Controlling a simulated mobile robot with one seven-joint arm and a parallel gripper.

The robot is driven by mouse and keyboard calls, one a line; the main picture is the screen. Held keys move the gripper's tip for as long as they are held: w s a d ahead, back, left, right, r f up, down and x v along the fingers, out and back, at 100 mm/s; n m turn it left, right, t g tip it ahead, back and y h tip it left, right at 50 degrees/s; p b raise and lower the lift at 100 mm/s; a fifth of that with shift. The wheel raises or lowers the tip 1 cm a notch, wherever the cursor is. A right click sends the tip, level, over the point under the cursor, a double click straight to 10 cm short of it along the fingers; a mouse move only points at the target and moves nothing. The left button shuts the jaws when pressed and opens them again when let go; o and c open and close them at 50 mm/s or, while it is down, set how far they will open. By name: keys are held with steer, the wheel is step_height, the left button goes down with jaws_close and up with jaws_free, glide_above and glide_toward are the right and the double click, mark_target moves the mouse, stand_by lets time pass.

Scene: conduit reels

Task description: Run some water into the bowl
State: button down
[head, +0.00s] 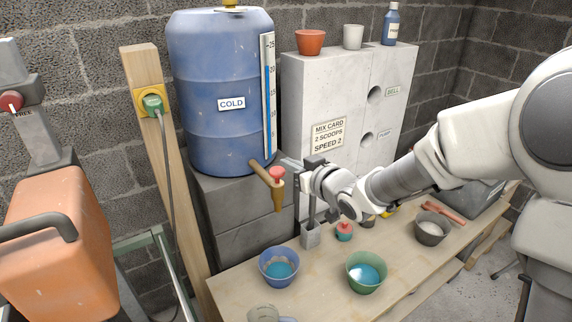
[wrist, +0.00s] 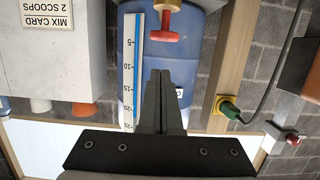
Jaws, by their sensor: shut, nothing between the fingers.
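A blue barrel (head: 215,140) marked COLD stands on grey blocks. Its brass tap (head: 277,198) has a red handle (head: 277,173), and no stream shows from its spout. A blue bowl (head: 266,282) stands on the bench roughly below the tap, with bluish content inside. A green bowl (head: 368,289) to its right also holds something blue. My gripper (head: 289,164) is shut and empty, just to the right of the tap handle. In the wrist view, which is upside down, my shut fingers (wrist: 161,74) point at the red handle (wrist: 165,27), with a small gap seeming to remain.
A grey bowl (head: 431,238) with pale content and a small red-topped item (head: 344,230) are on the wooden bench (head: 330,297). A grey holder (head: 311,238) stands behind the bowls. A wooden post (head: 155,120) with a green plug (head: 152,103) is left of the barrel.

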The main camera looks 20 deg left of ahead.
steer(key=v, duration=0.6)
steer(key=shift+s, duration=0.2)
steer(key=shift+d, duration=0.1)
stand_by(0.8)
